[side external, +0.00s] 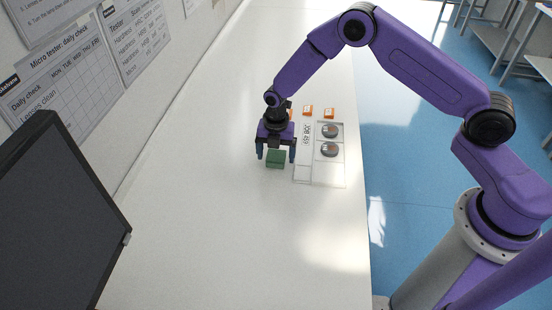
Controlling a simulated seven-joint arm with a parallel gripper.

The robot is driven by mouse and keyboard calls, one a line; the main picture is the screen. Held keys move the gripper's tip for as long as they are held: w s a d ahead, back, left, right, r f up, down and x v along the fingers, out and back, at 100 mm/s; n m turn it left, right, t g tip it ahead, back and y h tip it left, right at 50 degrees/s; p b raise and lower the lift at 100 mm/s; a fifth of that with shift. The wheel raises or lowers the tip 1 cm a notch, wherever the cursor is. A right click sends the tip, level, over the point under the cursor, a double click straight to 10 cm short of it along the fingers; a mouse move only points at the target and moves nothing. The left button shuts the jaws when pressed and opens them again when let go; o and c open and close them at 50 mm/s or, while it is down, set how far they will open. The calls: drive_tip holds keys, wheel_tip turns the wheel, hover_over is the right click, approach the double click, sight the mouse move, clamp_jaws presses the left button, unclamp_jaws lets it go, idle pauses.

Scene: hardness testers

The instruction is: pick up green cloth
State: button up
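The green cloth (276,159) is a small folded block on the white bench. My gripper (276,155) points down directly over it, with one blue finger to the left of the cloth and one to the right. The fingers are spread wider than the cloth, and I see gaps on both sides. From this angle I cannot tell exactly how far the fingertips are above the bench. The top back part of the cloth is partly hidden by the gripper.
A clear tray (328,181) with two round grey samples (330,130) lies just right of the gripper, beside a "JOB 459" label (306,133). Small orange items (329,112) stand behind. A dark monitor (62,215) is at the left front. The bench (215,235) in front is clear.

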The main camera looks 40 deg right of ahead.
sight(276, 155)
drive_tip(key=c, duration=0.9)
drive_tip(key=shift+c, duration=0.2)
drive_tip(key=shift+r, duration=0.1)
drive_tip(key=shift+r, duration=0.45)
wheel_tip(276, 155, up, 2)
drive_tip(key=shift+r, duration=0.2)
drive_tip(key=s+d+r, duration=0.3)
drive_tip(key=s+r, duration=0.6)
drive_tip(key=s, duration=0.4)
drive_tip(key=shift+s+d+r, duration=0.2)
drive_tip(key=shift+s+r, duration=0.1)
